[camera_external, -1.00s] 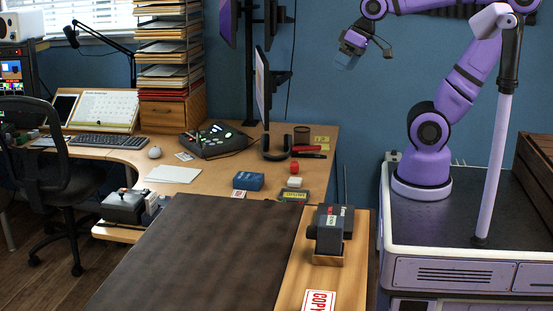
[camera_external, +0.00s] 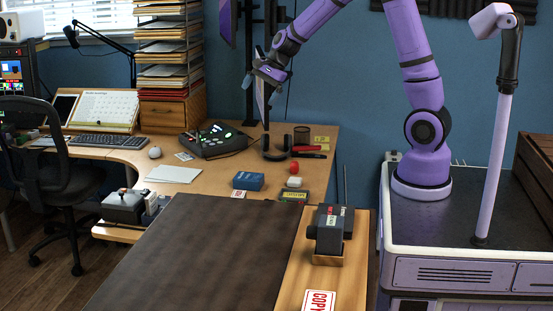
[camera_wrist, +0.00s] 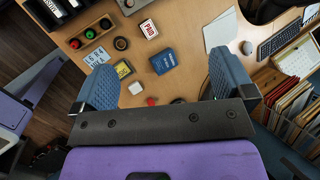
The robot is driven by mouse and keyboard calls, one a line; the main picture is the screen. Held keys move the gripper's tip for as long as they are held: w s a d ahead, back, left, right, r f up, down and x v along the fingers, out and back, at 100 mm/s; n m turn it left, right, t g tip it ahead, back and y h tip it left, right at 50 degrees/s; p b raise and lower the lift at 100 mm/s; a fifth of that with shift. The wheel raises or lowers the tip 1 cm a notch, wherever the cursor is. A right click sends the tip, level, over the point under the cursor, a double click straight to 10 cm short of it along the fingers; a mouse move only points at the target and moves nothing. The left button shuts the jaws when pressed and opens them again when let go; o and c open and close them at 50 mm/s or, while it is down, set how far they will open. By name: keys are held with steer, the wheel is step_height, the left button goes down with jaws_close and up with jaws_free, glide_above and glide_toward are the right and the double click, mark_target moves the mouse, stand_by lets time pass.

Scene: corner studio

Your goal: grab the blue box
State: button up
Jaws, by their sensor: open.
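The blue box (camera_external: 248,181) lies on the wooden desk, left of a white block (camera_external: 294,182). In the wrist view the blue box (camera_wrist: 163,61) shows between and ahead of my two blue fingers, with white lettering on its top. My gripper (camera_external: 265,100) is high above the back of the desk, pointing down, behind and well above the box. In the wrist view my gripper (camera_wrist: 164,78) has its fingers wide apart with nothing between the pads. No part of the box is covered.
A red round object (camera_external: 294,167) and a yellow-and-dark item (camera_external: 293,195) lie near the box. White papers (camera_external: 173,174) lie left. A dark device (camera_external: 330,230) stands in front.

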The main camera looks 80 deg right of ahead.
steer(key=w+d+f+m+h, duration=0.1)
steer(key=w+d+f+m, duration=0.25)
steer(key=d+f, duration=0.3)
steer(key=w+d+f+m, duration=0.2)
steer(key=d+f+m, duration=0.3)
steer(key=f, duration=0.3)
steer(key=m+g+h, duration=0.1)
steer(key=m, duration=0.7)
glide_toward(256, 177)
steer(key=shift+x, duration=5.6)
steer(key=shift+d, duration=0.15)
steer(key=c, duration=0.9)
